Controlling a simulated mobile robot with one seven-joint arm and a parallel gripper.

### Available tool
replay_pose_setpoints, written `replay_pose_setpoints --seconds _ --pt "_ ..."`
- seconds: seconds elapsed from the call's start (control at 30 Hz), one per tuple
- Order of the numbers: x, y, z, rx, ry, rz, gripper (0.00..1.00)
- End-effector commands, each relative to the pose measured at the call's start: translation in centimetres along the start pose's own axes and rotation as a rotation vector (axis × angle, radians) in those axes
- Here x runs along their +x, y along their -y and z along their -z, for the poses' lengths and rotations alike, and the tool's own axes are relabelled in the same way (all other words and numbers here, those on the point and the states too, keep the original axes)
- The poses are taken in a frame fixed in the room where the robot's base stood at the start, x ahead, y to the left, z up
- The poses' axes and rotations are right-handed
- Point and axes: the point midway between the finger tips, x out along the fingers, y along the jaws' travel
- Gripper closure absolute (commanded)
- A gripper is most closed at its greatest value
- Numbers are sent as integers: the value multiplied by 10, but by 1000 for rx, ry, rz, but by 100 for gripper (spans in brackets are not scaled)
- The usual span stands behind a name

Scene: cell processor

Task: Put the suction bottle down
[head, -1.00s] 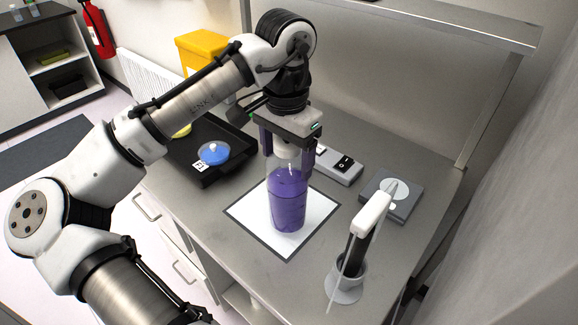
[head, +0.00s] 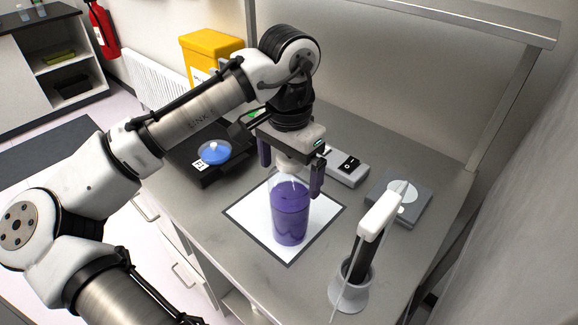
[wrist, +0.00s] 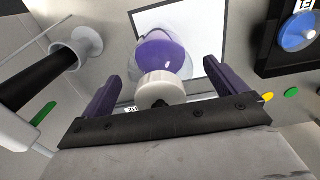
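The suction bottle (head: 291,212) is clear with purple liquid and a white cap. It stands upright on the white mat with a dark border (head: 252,222) on the bench. My gripper (head: 291,178) is above it, with its two purple fingers spread wide on either side of the bottle's top, apart from it. In the wrist view the white cap (wrist: 161,89) shows between the open fingers (wrist: 160,85), with gaps on both sides. The bottle's base is hidden in the wrist view.
A black tray (head: 196,178) with a blue-lidded item (head: 214,152) is to the left. A switch box (head: 345,166) and a grey plate device (head: 398,200) are behind and right. A white-handled pipetting tool (head: 379,216) stands in a holder (head: 349,289) at the front right.

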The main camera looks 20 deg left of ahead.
Motion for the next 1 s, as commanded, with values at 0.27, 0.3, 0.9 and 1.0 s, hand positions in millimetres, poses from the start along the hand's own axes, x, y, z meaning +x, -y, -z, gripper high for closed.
replay_pose_setpoints --seconds 0.27,0.3,0.9,1.0 --pt "-2 0 0 -1 0 1 3" --pt "-5 0 0 -1 0 2 3" --pt "-110 1 0 -2 1 3 3" --pt "-118 1 0 -2 0 2 3"
